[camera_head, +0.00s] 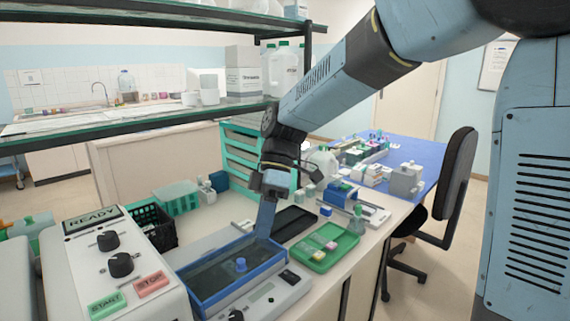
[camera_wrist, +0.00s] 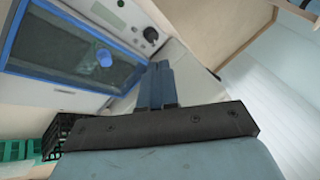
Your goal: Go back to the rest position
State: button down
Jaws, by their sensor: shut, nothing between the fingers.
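My gripper (camera_head: 265,221) is shut and empty. In the head view it points down at the right rear edge of the blue-framed bath (camera_head: 199,300); I cannot tell whether it touches the frame. A small blue knob-like piece (camera_head: 241,265) stands in the bath. In the wrist view my gripper's closed fingers (camera_wrist: 161,68) point away from the camera, beside the bath's blue frame (camera_wrist: 112,46) and the blue piece (camera_wrist: 104,58). My arm reaches in from the upper right.
A white control box (camera_head: 75,262) marked READY stands at the left. A green tray (camera_head: 317,262) with small blocks lies right of the bath, near the bench edge. A black basket (camera_head: 157,228), a teal rack (camera_head: 243,163) and an overhead glass shelf (camera_head: 130,118) are close by.

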jog(key=s+d+r+m+t, duration=0.2)
jog(key=d+m+t, duration=0.1)
jog(key=d+m, duration=0.4)
jog(key=s+d+r+m+t+h, duration=0.1)
jog(key=s+d+m+t, duration=0.2)
jog(key=d+m, duration=0.4)
jog(key=s+d+r+m+t+h, duration=0.1)
jog(key=d+m+t, duration=0.4)
jog(key=d, duration=0.8)
jog(key=shift+s+d+r+m, duration=0.35)
jog(key=shift+s+r+m, duration=0.55)
jog(key=shift+s, duration=0.2)
jog(key=shift+a, duration=0.2)
